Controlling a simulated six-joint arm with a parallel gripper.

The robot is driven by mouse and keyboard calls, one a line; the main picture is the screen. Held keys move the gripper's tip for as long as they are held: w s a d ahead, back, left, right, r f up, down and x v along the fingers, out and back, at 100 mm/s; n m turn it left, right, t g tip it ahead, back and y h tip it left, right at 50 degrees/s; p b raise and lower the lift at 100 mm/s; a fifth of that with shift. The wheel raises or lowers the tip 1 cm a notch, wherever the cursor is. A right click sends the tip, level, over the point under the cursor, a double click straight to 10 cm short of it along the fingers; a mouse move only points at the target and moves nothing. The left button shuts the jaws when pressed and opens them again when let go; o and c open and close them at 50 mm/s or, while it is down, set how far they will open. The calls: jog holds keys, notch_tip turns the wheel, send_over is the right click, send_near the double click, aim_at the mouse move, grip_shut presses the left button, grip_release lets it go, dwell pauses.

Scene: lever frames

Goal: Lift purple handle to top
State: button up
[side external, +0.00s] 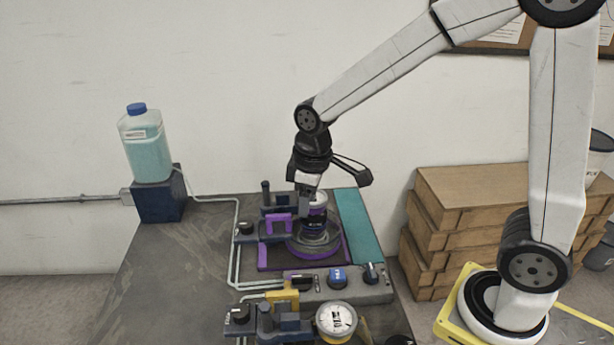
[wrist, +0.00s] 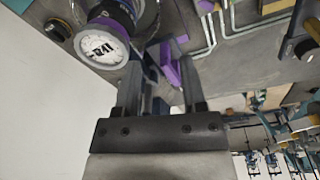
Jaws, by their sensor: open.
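The purple handle (side external: 278,224) is a small squared loop on a dark lever mount, left of a round purple-ringed unit (side external: 314,246). My gripper (side external: 307,203) points down, above and slightly right of the handle, overlapping the unit's upper part in the side view. In the wrist view my gripper (wrist: 160,70) is open, and the purple handle (wrist: 171,66) shows between and beyond its two fingers. A finger hides part of it, and I cannot tell whether they touch.
A yellow handle (side external: 283,300) and a white round gauge (side external: 337,319) stand nearer the camera. Black and blue knobs (side external: 338,277) sit on a grey panel between. A jug (side external: 146,146) stands back left. The table's left part is clear.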

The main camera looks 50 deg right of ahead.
aim_at(278, 215)
jog(key=w+a+r+n, duration=0.2)
jog(key=w+r, duration=0.1)
jog(key=w+a+r+n+g, duration=0.1)
jog(key=w, duration=0.1)
jog(key=shift+a+r+n, duration=0.1)
jog(key=shift+r+n, duration=0.25)
jog(key=shift+n, duration=0.05)
jog(key=shift+f, duration=0.1)
jog(key=shift+f, duration=3.85)
grip_shut()
